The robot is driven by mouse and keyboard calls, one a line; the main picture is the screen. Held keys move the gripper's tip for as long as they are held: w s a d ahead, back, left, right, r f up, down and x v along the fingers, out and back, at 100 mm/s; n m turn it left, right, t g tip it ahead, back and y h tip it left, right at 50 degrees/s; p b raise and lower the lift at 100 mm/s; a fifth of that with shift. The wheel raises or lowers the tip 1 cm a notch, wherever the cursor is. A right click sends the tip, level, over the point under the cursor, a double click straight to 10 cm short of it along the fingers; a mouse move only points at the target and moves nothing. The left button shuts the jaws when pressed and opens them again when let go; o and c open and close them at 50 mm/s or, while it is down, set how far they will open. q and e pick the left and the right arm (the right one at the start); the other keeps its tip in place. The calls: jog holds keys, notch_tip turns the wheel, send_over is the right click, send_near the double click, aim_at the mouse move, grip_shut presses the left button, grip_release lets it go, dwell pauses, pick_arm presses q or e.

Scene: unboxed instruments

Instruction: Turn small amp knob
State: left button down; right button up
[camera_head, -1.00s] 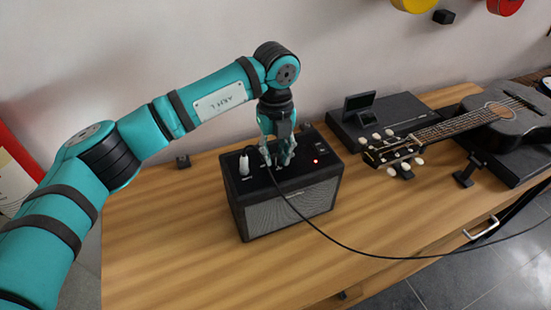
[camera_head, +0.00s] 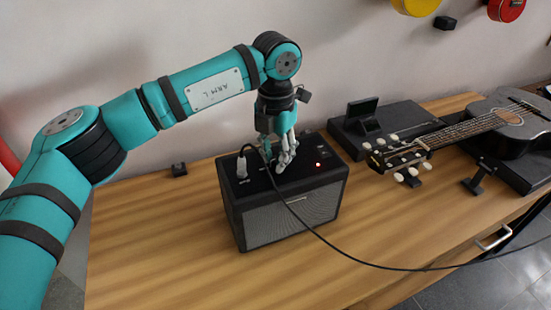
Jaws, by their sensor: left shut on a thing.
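The small amp (camera_head: 290,211) is a black box with a grey grille front, standing on the wooden table. A red light glows at the right of its top panel. My left gripper (camera_head: 281,168) points down at the middle of that top panel. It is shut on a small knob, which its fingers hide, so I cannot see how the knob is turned. A plug with a black cable (camera_head: 312,229) stands in the left of the top panel. My right gripper is not in view.
A black guitar (camera_head: 505,125) lies at the right, its headstock near the amp. A dark case with a small black device (camera_head: 363,113) is behind the amp. The cable runs right across the table (camera_head: 170,255). The table's front left is clear.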

aim_at(276, 159)
pick_arm(q)
jog(key=m+b, duration=0.1)
jog(key=m, duration=0.3)
jog(key=shift+m, duration=0.3)
jog(key=m, duration=0.5)
jog(key=shift+r, duration=0.1)
jog(key=m, duration=0.5)
jog(key=shift+m, duration=0.4)
jog(key=m, duration=0.4)
jog(key=shift+m, duration=0.3)
jog(key=c, duration=1.1)
grip_release()
notch_tip(276, 159, up, 12)
jog(key=shift+f, duration=0.1)
